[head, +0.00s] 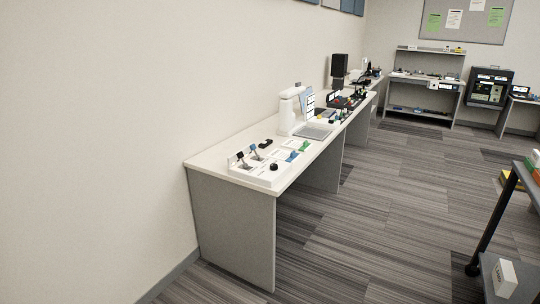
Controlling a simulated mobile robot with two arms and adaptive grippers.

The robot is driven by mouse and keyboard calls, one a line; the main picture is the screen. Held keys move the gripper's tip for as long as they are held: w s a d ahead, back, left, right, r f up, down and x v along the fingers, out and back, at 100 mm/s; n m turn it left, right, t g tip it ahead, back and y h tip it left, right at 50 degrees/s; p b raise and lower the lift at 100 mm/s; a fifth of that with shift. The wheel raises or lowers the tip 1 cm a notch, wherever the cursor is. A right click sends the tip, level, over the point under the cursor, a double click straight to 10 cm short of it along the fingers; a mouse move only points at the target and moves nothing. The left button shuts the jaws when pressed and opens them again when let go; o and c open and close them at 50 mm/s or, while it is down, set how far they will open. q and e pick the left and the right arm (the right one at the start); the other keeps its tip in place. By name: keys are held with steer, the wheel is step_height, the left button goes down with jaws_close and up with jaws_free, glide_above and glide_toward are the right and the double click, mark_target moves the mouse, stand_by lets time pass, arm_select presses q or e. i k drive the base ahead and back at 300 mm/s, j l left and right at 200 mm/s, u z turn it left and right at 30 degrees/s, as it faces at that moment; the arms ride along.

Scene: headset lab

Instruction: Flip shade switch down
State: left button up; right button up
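A white control panel (262,178) lies on the near end of the long white bench (210,161). A lever switch with a dark tip (241,157) stands at its left, and a lever with a blue tip (253,150) stands just behind it. A round black knob (274,166) sits near the panel's front right edge. The labels are too small to read, so I cannot tell which switch is the shade switch or its exact position. Neither of my grippers is in view.
Blue and green pieces (292,156) lie right of the levers, with a white stand-like device (289,110) and a laptop (313,131) behind. A dark-framed cart (490,226) stands at the right edge. The striped floor (350,235) beside the bench is clear.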

mark_target(252, 147)
steer(key=i+j, duration=0.65)
steer(key=i, duration=0.45)
steer(key=i+j+z, duration=0.1)
steer(key=i, duration=0.45)
steer(key=i+j, duration=0.2)
steer(key=i, duration=0.35)
steer(key=i+j, duration=0.2)
steer(key=i, duration=0.35)
steer(key=i+j+z, duration=0.1)
steer(key=i, duration=0.45)
